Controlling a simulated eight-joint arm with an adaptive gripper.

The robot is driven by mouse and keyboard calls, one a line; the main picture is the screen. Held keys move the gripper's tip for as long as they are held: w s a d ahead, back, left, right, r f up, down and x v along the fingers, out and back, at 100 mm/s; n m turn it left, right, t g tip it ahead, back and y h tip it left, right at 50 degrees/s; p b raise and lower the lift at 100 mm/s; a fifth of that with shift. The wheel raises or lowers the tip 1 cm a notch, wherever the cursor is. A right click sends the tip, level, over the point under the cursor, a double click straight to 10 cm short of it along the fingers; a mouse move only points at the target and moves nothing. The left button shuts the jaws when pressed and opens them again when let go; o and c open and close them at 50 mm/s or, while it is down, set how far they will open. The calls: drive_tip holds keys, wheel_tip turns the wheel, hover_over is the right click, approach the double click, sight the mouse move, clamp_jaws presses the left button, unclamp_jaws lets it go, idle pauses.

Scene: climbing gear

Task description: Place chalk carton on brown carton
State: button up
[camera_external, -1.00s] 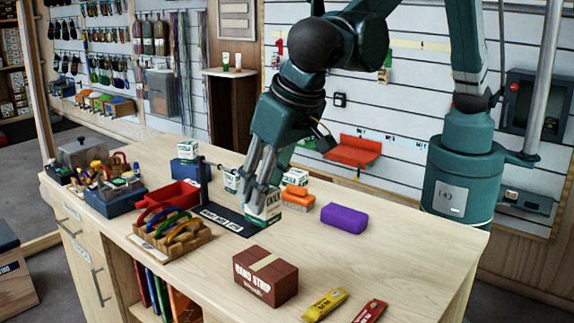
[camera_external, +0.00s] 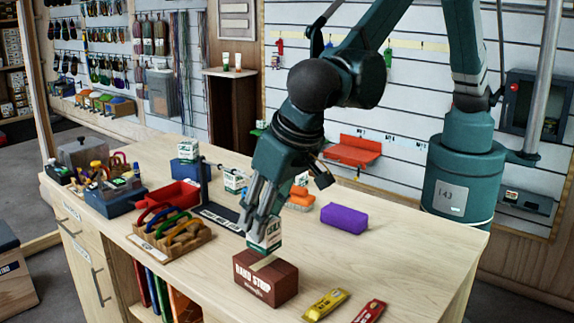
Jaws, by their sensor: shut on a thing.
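The chalk carton (camera_external: 266,238) is a small white box with a green lower part. My gripper (camera_external: 263,222) is shut on it, with its fingers pointing down. The brown carton (camera_external: 264,284) is a box with white lettering and a tan tape strip, standing on the bench near the front. The chalk carton is upright directly above the back part of the brown carton's top. I cannot tell whether the two touch. The fingers cover part of the chalk carton.
A wooden rack (camera_external: 172,240) and red tray (camera_external: 174,194) stand left. Another white-green carton (camera_external: 235,181) stands behind.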

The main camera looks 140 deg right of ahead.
drive_tip(key=shift+f, duration=1.85)
drive_tip(key=shift+f, duration=0.15)
drive_tip(key=o, duration=0.9)
drive_tip(key=shift+o, duration=0.2)
drive_tip(key=shift+r, duration=0.2)
drive_tip(key=v, duration=1.2)
